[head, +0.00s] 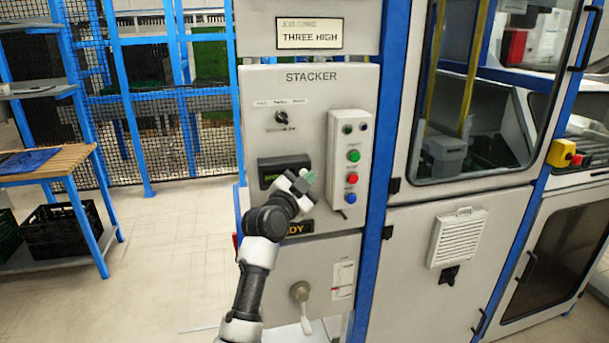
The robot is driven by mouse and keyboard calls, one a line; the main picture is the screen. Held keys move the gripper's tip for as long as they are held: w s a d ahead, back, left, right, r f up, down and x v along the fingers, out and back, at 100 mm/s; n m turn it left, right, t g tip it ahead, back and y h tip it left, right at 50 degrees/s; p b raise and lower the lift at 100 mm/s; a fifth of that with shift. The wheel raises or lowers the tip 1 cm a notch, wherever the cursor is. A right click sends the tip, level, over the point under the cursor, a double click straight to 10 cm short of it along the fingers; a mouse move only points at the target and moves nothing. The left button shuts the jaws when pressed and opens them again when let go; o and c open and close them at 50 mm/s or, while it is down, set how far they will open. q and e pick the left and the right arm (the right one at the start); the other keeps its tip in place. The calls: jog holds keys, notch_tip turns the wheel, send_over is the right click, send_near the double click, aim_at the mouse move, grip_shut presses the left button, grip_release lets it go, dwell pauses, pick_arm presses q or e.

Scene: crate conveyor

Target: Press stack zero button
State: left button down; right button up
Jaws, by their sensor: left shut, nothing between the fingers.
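The grey stacker panel (314,105) stands upright in front of me. A black display unit (267,168) is on its left side, partly hidden by my left gripper. A pale button box on the right of the panel carries a green button (354,156), a red button (351,179) and a blue button (350,197) in a column. The labels are too small to read, so I cannot tell which button is stack zero. My left gripper (309,181) is shut and empty, between the display and the button box. I cannot tell whether it touches the panel.
A rotary selector knob (282,117) is above the display. A lever handle (301,296) sticks out lower down. A sign reading THREE HIGH (309,37) is above. A glazed machine door (487,100) is on the right. Open floor (170,240) lies to the left.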

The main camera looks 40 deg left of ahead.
pick_arm(q)
jog(key=shift+w+a, duration=0.25)
jog(key=shift+a, duration=0.1)
jog(key=shift+w+a+b, duration=0.25)
jog(key=shift+a+b, duration=0.05)
jog(key=shift+b, duration=0.2)
dwell(0.6)
jog(key=shift+d+r, duration=0.1)
dwell(0.4)
jog(key=shift+s+d+p, duration=0.45)
jog(key=shift+s+d, duration=0.05)
jog(key=shift+s, duration=0.05)
jog(key=shift+d, duration=0.15)
